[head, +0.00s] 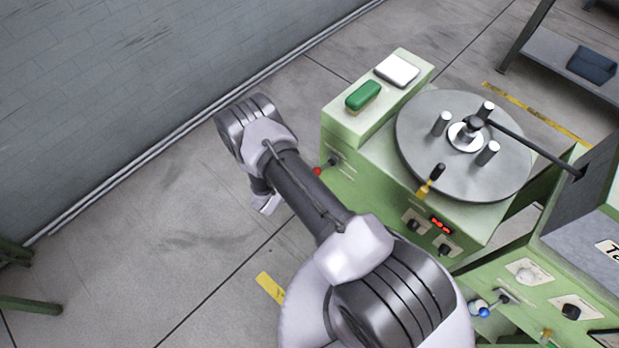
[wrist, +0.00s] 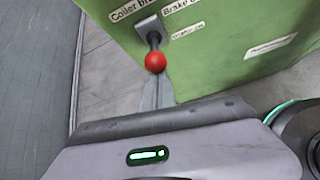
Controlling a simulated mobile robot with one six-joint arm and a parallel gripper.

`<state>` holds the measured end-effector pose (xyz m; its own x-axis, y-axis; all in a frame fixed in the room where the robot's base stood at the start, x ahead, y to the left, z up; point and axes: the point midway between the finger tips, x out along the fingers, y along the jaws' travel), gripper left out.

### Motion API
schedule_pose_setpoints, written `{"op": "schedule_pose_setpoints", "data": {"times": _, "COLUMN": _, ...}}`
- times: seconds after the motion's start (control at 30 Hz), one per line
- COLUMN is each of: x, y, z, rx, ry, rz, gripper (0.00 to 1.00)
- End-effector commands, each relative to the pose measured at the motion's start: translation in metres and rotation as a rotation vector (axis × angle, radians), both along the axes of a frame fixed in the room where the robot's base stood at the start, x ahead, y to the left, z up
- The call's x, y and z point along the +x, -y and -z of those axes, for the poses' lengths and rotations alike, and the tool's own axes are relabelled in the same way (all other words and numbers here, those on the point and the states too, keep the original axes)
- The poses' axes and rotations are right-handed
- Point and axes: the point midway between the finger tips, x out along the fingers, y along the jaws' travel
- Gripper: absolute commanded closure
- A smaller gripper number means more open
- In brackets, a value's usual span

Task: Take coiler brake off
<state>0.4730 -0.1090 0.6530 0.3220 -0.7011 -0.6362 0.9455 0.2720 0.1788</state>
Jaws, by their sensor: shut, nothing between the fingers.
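The coiler brake lever is a dark rod with a red ball knob on the side of the green coiler cabinet. In the wrist view the red knob (wrist: 155,61) hangs from the rod below labels reading "Coiler br..." and "Brake o...", partly cut off. My gripper (wrist: 157,82) is shut and empty, its grey tip just below the knob in the picture. Whether it touches the knob I cannot tell. In the head view my gripper (head: 267,204) is partly hidden by my arm.
The green coiler cabinet (head: 370,190) carries a round grey turntable (head: 420,125) with upright pegs, and a green box (head: 363,95) and a white box (head: 397,70). A second green machine (head: 560,285) stands at lower right.

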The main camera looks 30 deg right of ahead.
Motion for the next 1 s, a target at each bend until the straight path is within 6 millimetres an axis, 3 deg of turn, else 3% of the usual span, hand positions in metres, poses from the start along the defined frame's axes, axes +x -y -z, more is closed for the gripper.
{"op": "schedule_pose_setpoints", "data": {"times": 0.77, "x": 0.005, "y": 0.003, "z": -0.013, "rx": -0.005, "ry": 0.013, "rz": 0.005, "gripper": 1.0}}
{"op": "schedule_pose_setpoints", "data": {"times": 0.87, "x": 0.006, "y": 0.0, "z": -0.006, "rx": -0.003, "ry": 0.012, "rz": 0.004, "gripper": 1.0}}
{"op": "schedule_pose_setpoints", "data": {"times": 1.0, "x": 0.005, "y": -0.014, "z": 0.023, "rx": 0.0, "ry": 0.002, "rz": 0.003, "gripper": 1.0}}
